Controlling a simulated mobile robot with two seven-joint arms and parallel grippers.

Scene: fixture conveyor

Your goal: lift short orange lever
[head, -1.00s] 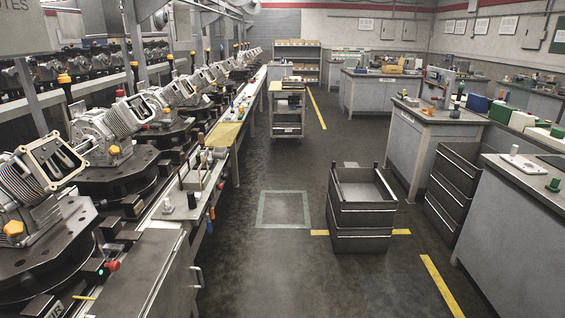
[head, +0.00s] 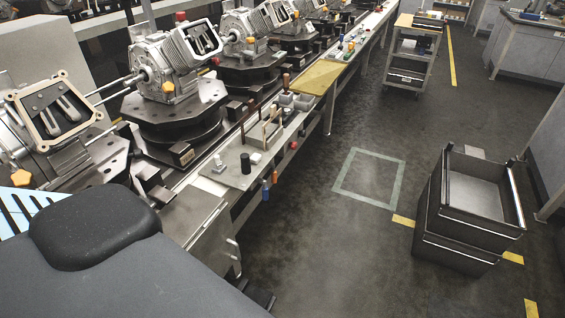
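A short orange lever (head: 275,177) shows at the front edge of the long bench, beside a blue handle (head: 265,190). I cannot tell for sure which one the task means. A large grey part with a black pad, likely my own arm or body, fills the lower left. Two small dark prongs (head: 257,292) stick out beside it at the bottom. They may be fingertips of my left gripper, but this is unclear. They are apart from the lever. My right gripper is not in view.
Metal castings with orange knobs (head: 168,87) stand on round black fixtures along the conveyor at left. A plate with a black knob (head: 245,163) lies on the bench. A cart (head: 410,62) and stacked dark crates (head: 430,222) stand at right. Floor between is clear.

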